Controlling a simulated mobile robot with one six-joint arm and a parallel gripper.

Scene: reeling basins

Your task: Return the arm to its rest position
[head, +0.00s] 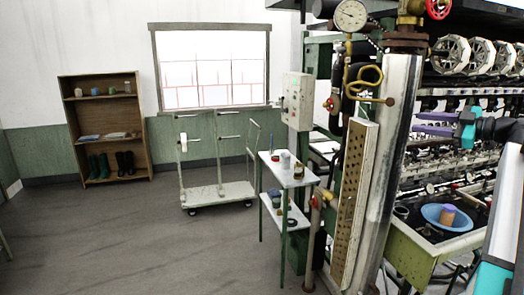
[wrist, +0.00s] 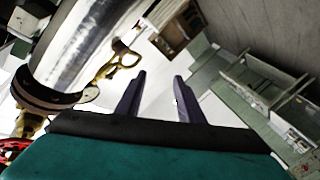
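My gripper (head: 435,122) is at the right of the head view, raised in front of the reeling machine, with its purple-grey fingers pointing left. In the wrist view its two fingers (wrist: 157,98) stand apart with nothing between them, so it is open and empty. My teal and white arm comes in from the right edge of the head view. A blue basin (head: 446,218) with a brownish object (head: 447,214) in it sits on the machine's bench below the gripper, apart from it.
A thick metal pipe (head: 390,170) with a pressure gauge (head: 350,15) stands left of the gripper; the pipe is large in the wrist view (wrist: 85,45). A small white table (head: 285,172), a cart (head: 217,192) and a shelf (head: 104,125) stand further left. The grey floor (head: 110,230) is clear.

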